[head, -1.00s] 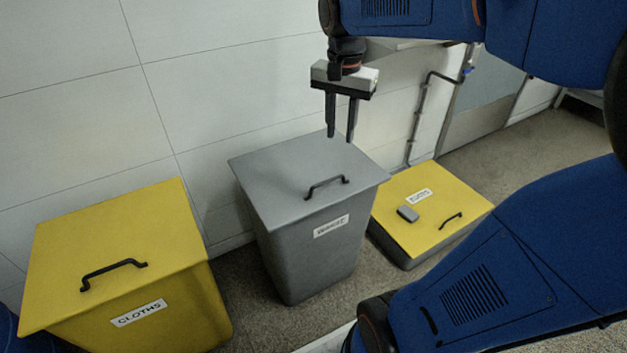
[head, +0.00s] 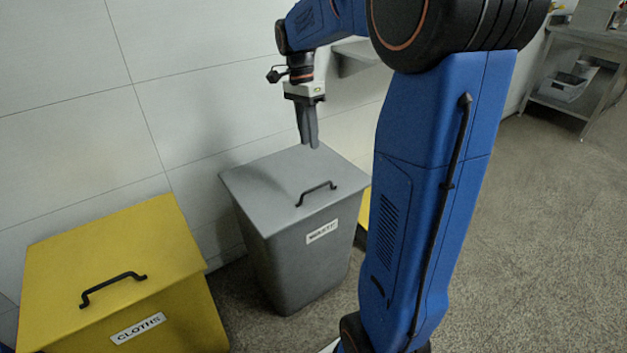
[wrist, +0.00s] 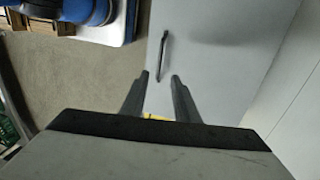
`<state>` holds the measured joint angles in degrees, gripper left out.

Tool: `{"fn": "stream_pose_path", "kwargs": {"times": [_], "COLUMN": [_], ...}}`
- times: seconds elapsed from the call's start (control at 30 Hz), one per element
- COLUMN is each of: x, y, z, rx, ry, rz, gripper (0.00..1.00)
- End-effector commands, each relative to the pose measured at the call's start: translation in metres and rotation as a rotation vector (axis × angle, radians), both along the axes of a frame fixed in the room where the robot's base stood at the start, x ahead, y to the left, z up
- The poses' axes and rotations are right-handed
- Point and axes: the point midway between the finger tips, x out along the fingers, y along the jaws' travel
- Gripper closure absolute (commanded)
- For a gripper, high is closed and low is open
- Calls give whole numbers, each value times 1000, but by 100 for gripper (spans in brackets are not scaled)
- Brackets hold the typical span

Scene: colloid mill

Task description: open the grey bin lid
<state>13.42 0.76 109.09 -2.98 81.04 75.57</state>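The grey bin (head: 297,258) stands on the floor against the white wall, with a label that seems to read WASTE. Its flat grey lid (head: 262,183) is closed. A black bar handle (head: 317,189) is fixed near the lid's front edge. My gripper (head: 313,146) points down above the back part of the lid, behind the handle, and is empty. In the wrist view the two fingers of my gripper (wrist: 160,76) are apart, and the handle (wrist: 163,55) lies ahead of their tips, on the pale lid (wrist: 215,45). The gap between fingertips and lid is hard to judge.
A yellow bin (head: 110,245) labelled CLOTHS stands to the left, its lid closed. A low yellow-lidded bin (head: 364,207) at the right is mostly hidden behind my arm. A metal table (head: 580,70) stands far right. Open floor (head: 540,230) lies to the right.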

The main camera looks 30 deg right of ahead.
Motion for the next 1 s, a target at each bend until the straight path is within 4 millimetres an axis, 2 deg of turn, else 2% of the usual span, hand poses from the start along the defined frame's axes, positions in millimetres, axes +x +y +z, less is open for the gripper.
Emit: {"fn": "stream_pose_path", "kwargs": {"times": [0.1,0.6,0.8,1.0], "x": [-5,-22,-26,-27], "y": [0,-1,-1,-1], "z": [-22,-106,-128,-136], "rx": [1,0,0,0], "ry": [3,2,2,0], "rz": [1,1,1,1], "gripper": [72,72,72,72]}}
